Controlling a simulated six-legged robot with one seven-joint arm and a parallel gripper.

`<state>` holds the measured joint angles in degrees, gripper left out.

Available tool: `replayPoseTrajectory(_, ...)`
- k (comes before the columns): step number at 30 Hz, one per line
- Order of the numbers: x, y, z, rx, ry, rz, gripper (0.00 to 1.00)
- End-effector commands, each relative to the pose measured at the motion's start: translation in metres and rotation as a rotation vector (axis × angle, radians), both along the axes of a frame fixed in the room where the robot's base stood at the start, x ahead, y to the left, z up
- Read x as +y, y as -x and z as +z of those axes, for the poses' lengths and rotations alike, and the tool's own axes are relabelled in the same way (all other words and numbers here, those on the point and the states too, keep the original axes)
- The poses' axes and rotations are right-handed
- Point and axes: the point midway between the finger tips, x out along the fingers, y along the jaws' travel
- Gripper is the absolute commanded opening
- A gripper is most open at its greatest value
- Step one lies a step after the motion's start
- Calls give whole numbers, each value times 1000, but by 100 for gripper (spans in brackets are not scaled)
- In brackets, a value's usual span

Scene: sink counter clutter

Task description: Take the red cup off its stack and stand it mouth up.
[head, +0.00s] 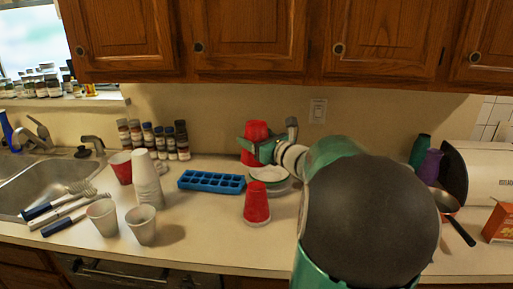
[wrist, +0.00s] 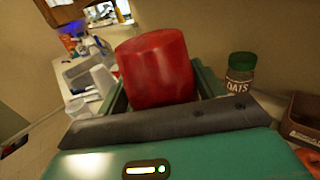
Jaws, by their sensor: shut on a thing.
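My gripper (head: 256,148) is shut on a red cup (head: 254,131), with green fingers on either side of it. The cup looks mouth down, narrower at the top, near the back wall behind the plates. In the wrist view the red cup (wrist: 155,65) fills the space between the fingers, slightly tilted in the picture. Whether its lower end touches anything is hidden. A second red cup (head: 257,202) stands mouth down on the counter in front, with a white rim at its foot.
Stacked plates or bowls (head: 268,174) sit just below my gripper. A blue ice tray (head: 211,181) lies to the left. Further left are a white cup stack (head: 147,180), another red cup (head: 121,167) and two pale cups. An oats jar (wrist: 240,75) shows in the wrist view.

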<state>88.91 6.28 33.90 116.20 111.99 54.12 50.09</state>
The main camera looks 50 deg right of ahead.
Motion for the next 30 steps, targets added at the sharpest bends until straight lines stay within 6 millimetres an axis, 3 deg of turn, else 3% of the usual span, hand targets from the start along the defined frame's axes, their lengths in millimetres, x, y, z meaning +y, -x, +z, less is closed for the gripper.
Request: replayPoseTrajectory(30,0,0,74,-1,2,1,47)
